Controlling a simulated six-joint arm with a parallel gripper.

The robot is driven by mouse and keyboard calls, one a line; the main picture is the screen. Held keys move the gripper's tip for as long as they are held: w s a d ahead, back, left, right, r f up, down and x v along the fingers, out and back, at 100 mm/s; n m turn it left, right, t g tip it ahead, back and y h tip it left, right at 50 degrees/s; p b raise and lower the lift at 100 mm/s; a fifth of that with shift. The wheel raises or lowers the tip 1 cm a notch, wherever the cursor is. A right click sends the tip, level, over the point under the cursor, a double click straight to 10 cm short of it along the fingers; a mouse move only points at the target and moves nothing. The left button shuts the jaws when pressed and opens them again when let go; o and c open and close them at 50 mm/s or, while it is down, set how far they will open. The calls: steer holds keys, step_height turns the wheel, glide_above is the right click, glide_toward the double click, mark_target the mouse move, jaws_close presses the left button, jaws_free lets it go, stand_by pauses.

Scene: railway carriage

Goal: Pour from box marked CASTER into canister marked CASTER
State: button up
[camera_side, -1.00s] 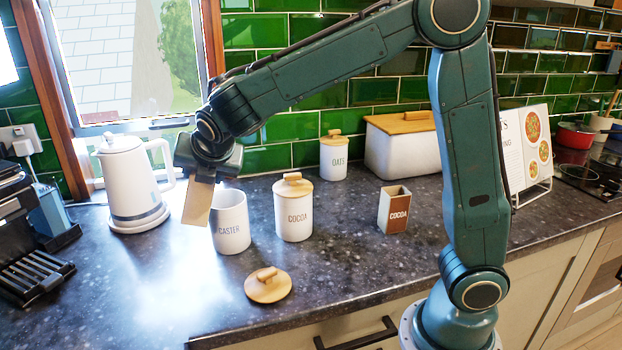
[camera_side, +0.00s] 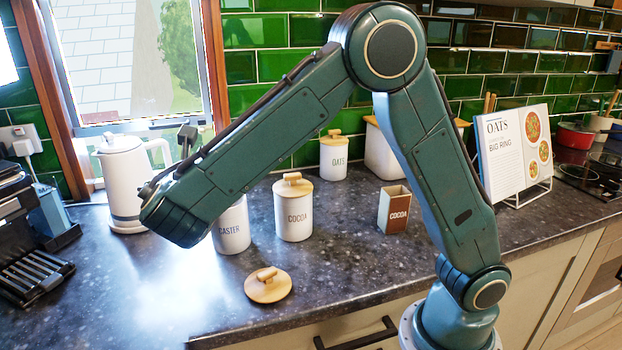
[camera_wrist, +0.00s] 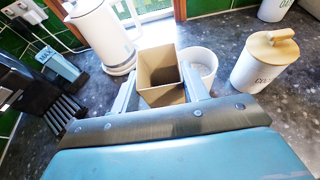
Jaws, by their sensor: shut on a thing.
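The canister marked CASTER (camera_side: 232,228) stands upright on the counter, partly covered by my arm in the side view. It also shows in the wrist view as an open white rim (camera_wrist: 206,60), just behind and to the right of the box. My gripper (camera_wrist: 160,88) is shut on an open-topped tan box (camera_wrist: 161,97), one finger on each side. The box's mark is not visible, and its inside is shadowed, so I cannot tell how full it is. In the side view my arm hides the box. A wooden lid (camera_side: 268,286) lies on the counter in front.
The lidded COCOA canister (camera_side: 294,213) stands right of the CASTER canister, with an open COCOA box (camera_side: 394,212) further right. The white kettle (camera_side: 124,180) is close on the left. The OATS canister (camera_side: 333,160) stands behind.

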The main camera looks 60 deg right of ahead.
steer(key=shift+r, duration=1.5)
